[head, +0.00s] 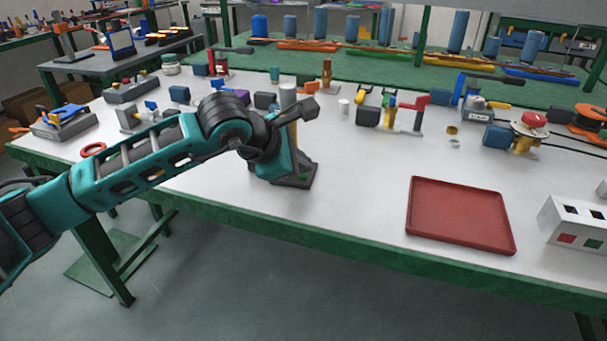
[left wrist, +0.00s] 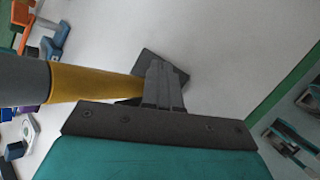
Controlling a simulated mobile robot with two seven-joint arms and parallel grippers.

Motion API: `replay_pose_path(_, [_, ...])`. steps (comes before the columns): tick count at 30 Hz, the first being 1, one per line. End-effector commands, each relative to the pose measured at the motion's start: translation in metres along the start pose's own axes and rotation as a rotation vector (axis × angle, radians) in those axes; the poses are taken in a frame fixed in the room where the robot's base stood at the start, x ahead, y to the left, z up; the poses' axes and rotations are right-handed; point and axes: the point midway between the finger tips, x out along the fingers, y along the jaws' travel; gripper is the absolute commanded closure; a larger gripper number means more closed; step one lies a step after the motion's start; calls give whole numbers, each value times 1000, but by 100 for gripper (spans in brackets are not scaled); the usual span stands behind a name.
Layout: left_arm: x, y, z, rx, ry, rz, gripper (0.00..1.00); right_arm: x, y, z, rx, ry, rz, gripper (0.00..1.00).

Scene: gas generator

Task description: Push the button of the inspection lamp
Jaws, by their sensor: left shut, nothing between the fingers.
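In the left wrist view the gripper's fingers (left wrist: 162,75) are shut and empty over the dark base (left wrist: 180,72). The button is not clearly seen, and I cannot tell whether the fingertips touch the base. My right gripper is not in view.
A red tray (head: 459,213) lies to the right, and a white box with red and green squares (head: 575,222) stands beyond it. Several small fixtures line the back of the table. A red ring (head: 93,149) lies at the left. The white surface between the lamp and the tray is clear.

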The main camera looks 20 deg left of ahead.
Motion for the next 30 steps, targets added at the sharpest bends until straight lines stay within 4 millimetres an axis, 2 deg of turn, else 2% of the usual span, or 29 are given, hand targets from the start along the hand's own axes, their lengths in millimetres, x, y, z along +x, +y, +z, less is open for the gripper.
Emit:
replay_pose_path(17, [3, -2, -2, 0, 0, -1, 100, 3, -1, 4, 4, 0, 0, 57])
replay_pose_path(30, [-10, 7, 7, 0, 0, -1, 100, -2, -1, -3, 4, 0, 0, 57])
